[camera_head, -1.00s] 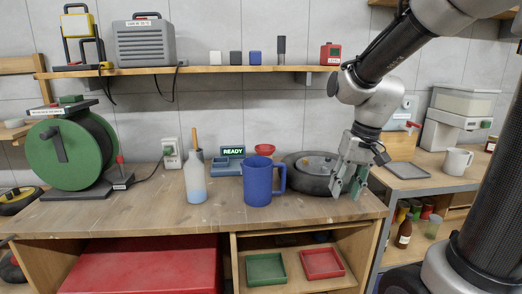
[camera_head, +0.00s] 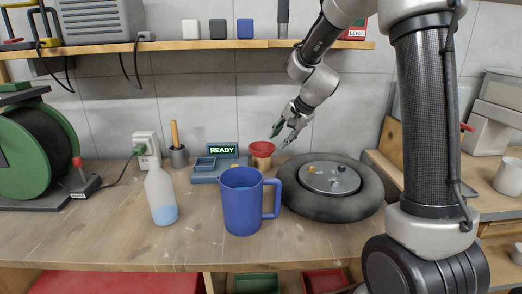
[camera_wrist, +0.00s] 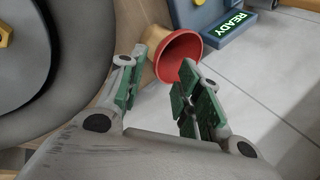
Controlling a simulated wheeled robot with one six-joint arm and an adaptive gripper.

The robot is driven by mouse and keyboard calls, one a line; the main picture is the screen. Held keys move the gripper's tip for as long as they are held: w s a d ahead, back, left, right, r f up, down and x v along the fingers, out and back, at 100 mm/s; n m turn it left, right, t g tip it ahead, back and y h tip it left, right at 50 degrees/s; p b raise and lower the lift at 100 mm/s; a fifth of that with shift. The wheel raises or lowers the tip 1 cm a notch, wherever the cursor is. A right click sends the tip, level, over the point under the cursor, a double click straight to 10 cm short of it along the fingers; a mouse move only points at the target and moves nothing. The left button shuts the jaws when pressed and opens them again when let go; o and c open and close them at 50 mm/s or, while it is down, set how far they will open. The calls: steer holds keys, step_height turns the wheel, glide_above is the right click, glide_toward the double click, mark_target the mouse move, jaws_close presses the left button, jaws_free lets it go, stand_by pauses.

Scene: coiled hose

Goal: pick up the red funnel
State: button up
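The red funnel (camera_head: 262,149) sits mouth up in a light brown holder (camera_head: 262,163) on the workbench, behind the blue pitcher (camera_head: 242,205). My gripper (camera_head: 281,136) is open and empty, just above and to the right of the funnel. In the wrist view the red funnel (camera_wrist: 180,55) lies beyond the gap between the green-padded fingers (camera_wrist: 160,90). Its lower part is partly hidden by the finger there. I cannot tell whether a finger touches the rim.
A black tyre-like ring with a grey hub (camera_head: 331,181) lies right of the funnel. A READY device (camera_head: 219,166) stands close on its left. A spray-like bottle (camera_head: 160,194) is farther left. A shelf (camera_head: 200,45) runs above.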

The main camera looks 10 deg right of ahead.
mark_target(271, 151)
steer(key=shift+m, duration=0.3)
steer(key=x, duration=0.7)
steer(key=shift+w+a+f, duration=0.2)
steer(key=shift+w+a, duration=0.05)
steer(key=shift+w, duration=0.05)
jaws_close()
